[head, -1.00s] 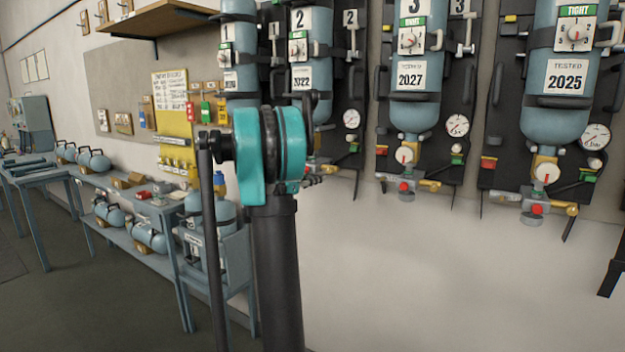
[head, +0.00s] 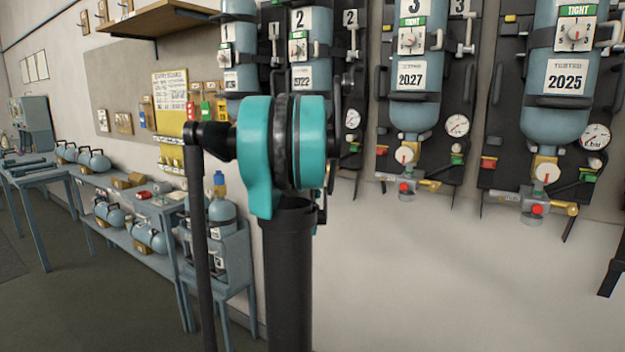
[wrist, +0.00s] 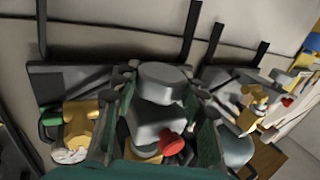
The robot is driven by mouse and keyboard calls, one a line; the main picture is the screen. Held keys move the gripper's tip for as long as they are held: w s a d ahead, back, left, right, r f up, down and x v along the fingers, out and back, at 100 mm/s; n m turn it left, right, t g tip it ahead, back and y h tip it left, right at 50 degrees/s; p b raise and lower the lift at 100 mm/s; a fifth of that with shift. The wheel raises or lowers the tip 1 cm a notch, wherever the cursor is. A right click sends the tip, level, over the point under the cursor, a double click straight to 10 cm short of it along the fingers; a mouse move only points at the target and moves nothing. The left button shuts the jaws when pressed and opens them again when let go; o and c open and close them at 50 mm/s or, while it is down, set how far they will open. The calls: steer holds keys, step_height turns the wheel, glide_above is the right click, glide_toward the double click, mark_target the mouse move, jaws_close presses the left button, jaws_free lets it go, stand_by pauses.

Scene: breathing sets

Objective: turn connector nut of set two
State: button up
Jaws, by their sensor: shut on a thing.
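Set two stands on the wall in the head view, with its blue-grey cylinder (head: 302,48) marked 2. Its lower fittings are hidden there behind my teal arm joint. In the wrist view, the grey connector nut (wrist: 163,82) sits between the two fingers of my gripper (wrist: 162,96). The fingers are closed on its sides. A grey valve body with a red knob (wrist: 172,142) shows just below the nut in that picture, also between the fingers. My gripper is hidden in the head view.
A brass fitting (wrist: 85,122) with a green part (wrist: 51,118) lies left of the fingers in the wrist view. A neighbouring set's red knob (wrist: 288,102) shows at right. In the head view, sets three (head: 414,60) and the 2025 one (head: 556,60) hang to the right.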

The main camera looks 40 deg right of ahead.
steer(key=shift+n+t+y, duration=1.5)
steer(key=shift+n+y, duration=0.5)
steer(key=shift+y, duration=0.5)
steer(key=o, duration=1.2)
steer(key=v, duration=1.2)
